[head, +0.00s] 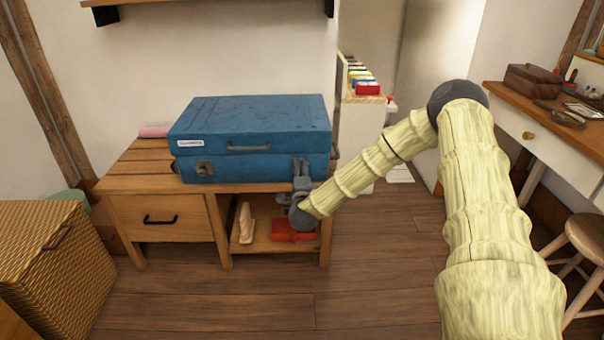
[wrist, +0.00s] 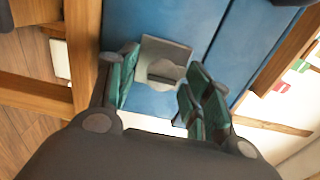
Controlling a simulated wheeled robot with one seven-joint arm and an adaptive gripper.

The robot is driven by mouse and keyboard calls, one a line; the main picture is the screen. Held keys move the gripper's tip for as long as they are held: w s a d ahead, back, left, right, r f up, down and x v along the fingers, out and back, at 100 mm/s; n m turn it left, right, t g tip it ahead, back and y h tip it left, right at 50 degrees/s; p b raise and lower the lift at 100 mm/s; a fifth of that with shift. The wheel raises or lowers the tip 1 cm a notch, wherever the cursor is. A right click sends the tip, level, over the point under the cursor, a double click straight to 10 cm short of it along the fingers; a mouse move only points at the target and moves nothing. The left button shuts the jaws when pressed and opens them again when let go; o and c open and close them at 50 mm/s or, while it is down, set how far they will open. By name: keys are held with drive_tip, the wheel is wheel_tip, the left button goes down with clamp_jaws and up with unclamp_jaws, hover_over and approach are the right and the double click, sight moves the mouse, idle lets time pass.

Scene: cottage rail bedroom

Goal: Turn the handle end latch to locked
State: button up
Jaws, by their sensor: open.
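A blue suitcase (head: 245,120) lies flat and closed on a wooden bench. A dark handle (head: 248,148) is on its front, and a metal latch (head: 204,168) sits on the left of the front. My gripper (head: 302,172) is at the front right of the case. In the wrist view my gripper (wrist: 163,75) is open, with its green-padded fingers on either side of a grey metal latch (wrist: 160,52) on the blue case. The latch has a small dark tab; I cannot tell whether it is locked. In the head view my gripper largely hides this latch.
The wooden bench (head: 140,180) has a drawer and an open shelf holding a red item (head: 290,230). A wicker basket (head: 50,265) stands at left. A desk (head: 560,125) and a stool (head: 585,240) are at right. The floor before the bench is clear.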

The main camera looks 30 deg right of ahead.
drive_tip(key=v, duration=1.2)
drive_tip(key=shift+d, duration=0.1)
drive_tip(key=s+a+f+n+g+y, duration=0.2)
drive_tip(key=s+a+f+n+y, duration=0.35)
drive_tip(key=a+f, duration=0.4)
drive_tip(key=s+a+f+n+g+y, duration=0.35)
drive_tip(key=s+a+f+n, duration=0.3)
drive_tip(key=a+f, duration=0.3)
drive_tip(key=s+a+f+n+g, duration=0.1)
drive_tip(key=s+f+n+g, duration=0.25)
drive_tip(key=s, duration=0.55)
drive_tip(key=s+a+f+n+g+y, duration=0.1)
drive_tip(key=s+a+f+n+g, duration=0.2)
drive_tip(key=s, duration=0.6)
drive_tip(key=s+f+n+g, duration=0.2)
drive_tip(key=s+f+n, duration=0.2)
drive_tip(key=s, duration=0.4)
drive_tip(key=s+r+n+g+p, duration=0.1)
drive_tip(key=s+n, duration=0.1)
drive_tip(key=s, duration=0.2)
wheel_tip(320, 180, up, 27)
drive_tip(key=p, duration=2.7)
drive_tip(key=shift+s+d+r+m, duration=0.2)
drive_tip(key=shift+s+d+m, duration=0.05)
drive_tip(key=shift+d+m, duration=0.15)
